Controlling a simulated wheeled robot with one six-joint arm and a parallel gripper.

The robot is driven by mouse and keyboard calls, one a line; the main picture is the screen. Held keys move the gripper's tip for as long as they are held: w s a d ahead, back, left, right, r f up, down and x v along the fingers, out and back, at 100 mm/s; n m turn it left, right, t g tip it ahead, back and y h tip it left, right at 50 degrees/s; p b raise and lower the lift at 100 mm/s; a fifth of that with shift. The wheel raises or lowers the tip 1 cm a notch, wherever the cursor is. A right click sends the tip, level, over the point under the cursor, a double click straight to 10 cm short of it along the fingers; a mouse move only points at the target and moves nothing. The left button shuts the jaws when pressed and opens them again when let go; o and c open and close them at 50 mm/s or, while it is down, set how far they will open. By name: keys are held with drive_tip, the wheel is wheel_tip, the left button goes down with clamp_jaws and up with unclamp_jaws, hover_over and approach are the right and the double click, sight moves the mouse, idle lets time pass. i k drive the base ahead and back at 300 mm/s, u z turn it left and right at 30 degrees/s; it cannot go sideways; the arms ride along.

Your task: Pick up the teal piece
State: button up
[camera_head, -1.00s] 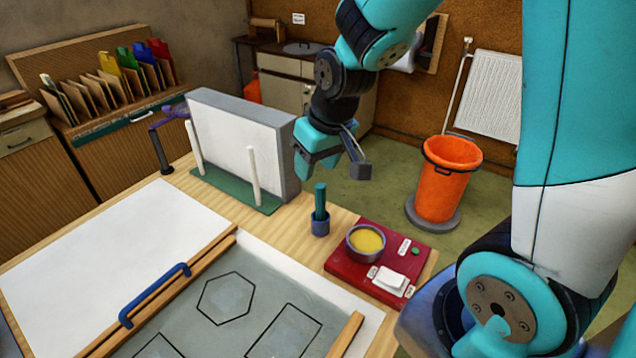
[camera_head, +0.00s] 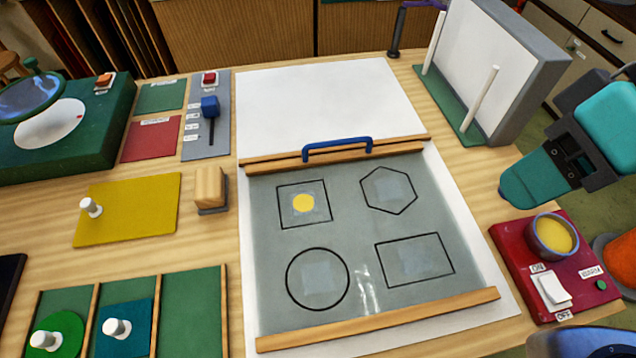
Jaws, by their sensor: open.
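The teal piece (camera_head: 127,329) is a flat square plate with a white knob (camera_head: 117,328) on top. It lies in the middle compartment of a green-lined wooden tray (camera_head: 153,310) at the lower left. My gripper (camera_head: 520,190) is at the right edge of the view, above the table near the red box. It is open and nothing shows between its jaws. It is far from the teal piece, across the panel.
A green round piece (camera_head: 60,334) lies in the tray's left compartment; the right one is empty. A yellow piece (camera_head: 140,212) lies behind the tray. The grey panel (camera_head: 345,235) with four outlines fills the middle. A red box (camera_head: 520,262) with a yellow-filled pot (camera_head: 553,236) stands at right.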

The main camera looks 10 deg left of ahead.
sight(125, 329)
drive_tip(key=u, duration=1.65)
drive_tip(key=k, duration=0.15)
drive_tip(key=u, duration=0.5)
